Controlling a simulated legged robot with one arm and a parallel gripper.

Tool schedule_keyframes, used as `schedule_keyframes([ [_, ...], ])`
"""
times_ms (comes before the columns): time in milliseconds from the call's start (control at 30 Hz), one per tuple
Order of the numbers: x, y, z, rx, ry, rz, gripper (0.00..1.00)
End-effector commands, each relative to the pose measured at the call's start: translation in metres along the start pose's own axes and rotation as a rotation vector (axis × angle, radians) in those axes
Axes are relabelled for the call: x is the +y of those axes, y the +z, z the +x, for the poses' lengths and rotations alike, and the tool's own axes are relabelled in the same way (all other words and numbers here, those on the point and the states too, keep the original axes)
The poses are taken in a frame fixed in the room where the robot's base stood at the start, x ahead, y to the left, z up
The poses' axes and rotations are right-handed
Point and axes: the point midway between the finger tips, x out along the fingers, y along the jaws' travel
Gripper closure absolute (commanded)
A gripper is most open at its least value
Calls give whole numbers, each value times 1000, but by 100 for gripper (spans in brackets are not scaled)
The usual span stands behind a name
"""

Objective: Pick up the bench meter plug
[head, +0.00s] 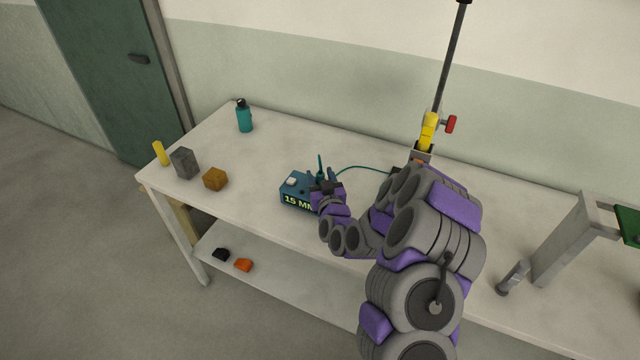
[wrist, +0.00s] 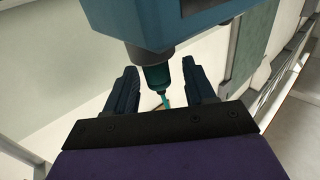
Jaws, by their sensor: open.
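The bench meter (head: 296,190) is a teal box with a lit display reading "15 M…", standing on the white bench. It fills the top of the wrist view (wrist: 195,22). The plug (wrist: 157,76) is a dark teal cylinder at the meter's dark socket, with a thin teal cable leaving it. My gripper (wrist: 160,84) is open, its two dark fingers on either side of the plug with visible gaps. In the head view my gripper (head: 326,184) is at the meter's right side; there I cannot make out the plug clearly.
On the bench's left stand a yellow cylinder (head: 161,153), a grey block (head: 184,163), a brown block (head: 215,179) and a teal bottle (head: 244,116). A teal cable (head: 362,168) runs right. A pole with a yellow fitting (head: 428,132) rises behind my arm.

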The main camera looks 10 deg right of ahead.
Motion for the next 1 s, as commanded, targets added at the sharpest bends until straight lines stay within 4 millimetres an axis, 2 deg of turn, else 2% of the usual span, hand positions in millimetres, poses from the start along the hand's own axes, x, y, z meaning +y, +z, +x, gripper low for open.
schedule_keyframes([
  [133, 0, 0, 8, 0, -1, 1, 46],
  [400, 1, 0, 9, -1, -1, 2, 47],
  [900, 1, 0, 9, -1, -1, 1, 95],
  [1000, 1, 0, 9, -1, -1, 1, 100],
])
